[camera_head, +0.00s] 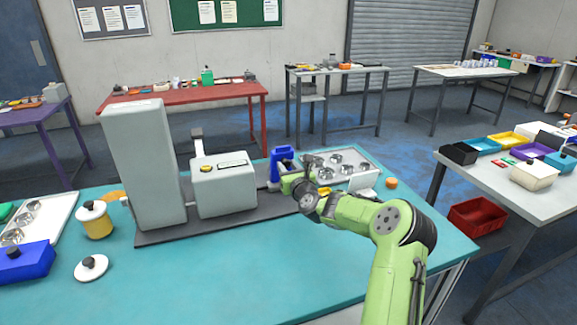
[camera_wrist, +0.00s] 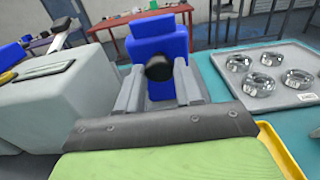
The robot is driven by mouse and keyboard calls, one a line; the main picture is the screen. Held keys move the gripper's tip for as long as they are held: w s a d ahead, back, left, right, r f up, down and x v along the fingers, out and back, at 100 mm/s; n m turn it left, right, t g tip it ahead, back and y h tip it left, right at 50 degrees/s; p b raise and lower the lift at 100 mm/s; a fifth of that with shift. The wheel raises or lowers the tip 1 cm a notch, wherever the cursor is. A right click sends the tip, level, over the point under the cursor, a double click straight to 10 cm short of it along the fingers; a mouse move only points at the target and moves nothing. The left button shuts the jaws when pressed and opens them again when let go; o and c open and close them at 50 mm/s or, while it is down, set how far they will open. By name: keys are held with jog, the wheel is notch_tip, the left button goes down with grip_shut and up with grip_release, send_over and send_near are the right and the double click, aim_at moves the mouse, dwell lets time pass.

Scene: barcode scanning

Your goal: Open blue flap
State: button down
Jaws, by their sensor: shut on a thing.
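The blue flap (camera_wrist: 160,45) stands upright at the centre of the wrist view, with a black knob (camera_wrist: 157,68) facing me. My gripper (camera_wrist: 158,85) is shut on the black knob, one grey finger on each side of it. In the head view the blue flap (camera_head: 281,155) is at the right end of the grey machine (camera_head: 224,188), and my gripper (camera_head: 297,177) reaches it from the right. The flap's lower part is hidden behind my gripper.
A metal tray with several shiny round parts (camera_head: 370,164) lies just right of my gripper. The front middle of the teal table (camera_head: 230,275) is clear.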

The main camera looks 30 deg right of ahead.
jog(key=shift+w+d+r+g+p, duration=0.1)
jog(key=shift+w+r+g+p, duration=0.4)
jog(key=shift+p, duration=1.45)
jog(key=shift+w+d+r+g+p, duration=0.1)
jog(key=shift+w+r+g+p, duration=0.35)
jog(key=shift+p, duration=1.45)
jog(key=shift+y+p, duration=0.3)
jog(key=shift+p, duration=0.7)
jog(key=shift+f, duration=0.1)
jog(key=c, duration=0.8)
grip_release()
jog(key=shift+o, duration=0.2)
jog(key=v, duration=1.5)
jog(key=shift+s+r, duration=0.25)
jog(key=shift+s, duration=0.05)
